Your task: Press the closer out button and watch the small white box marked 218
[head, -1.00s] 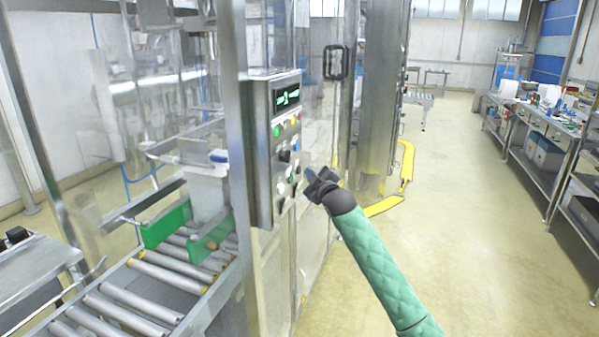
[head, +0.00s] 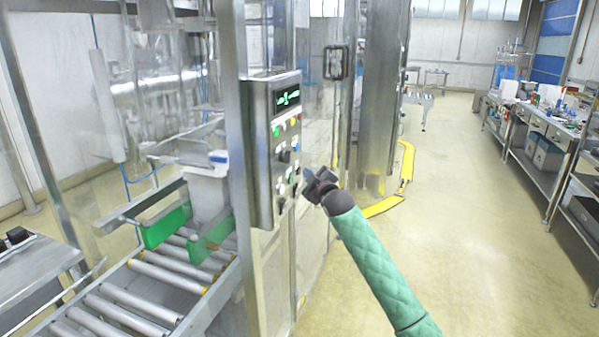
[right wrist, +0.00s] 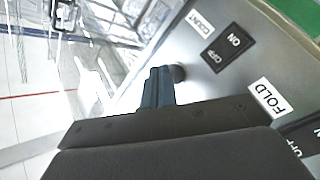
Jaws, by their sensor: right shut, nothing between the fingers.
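The control panel (head: 263,150) stands upright on a steel post, with a lit green display and several buttons and switches. My right gripper (head: 308,178) is shut and empty, just right of the panel's lower part. In the right wrist view its dark fingers (right wrist: 158,88) point at the panel, their tips beside a dark round knob or button (right wrist: 178,72); I cannot tell if they touch. Labels COUNT and FOLD show there; no closer out label is readable. A small whitish box (head: 208,192) sits on the roller conveyor between green plates; no number is readable. My left gripper is not in view.
The roller conveyor (head: 130,293) runs in at the lower left, with green guide plates (head: 166,226) beside the box. Clear guard panels and a steel column (head: 378,95) stand behind my gripper. Yellow floor guards (head: 384,206) lie at its foot. The floor to the right is open.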

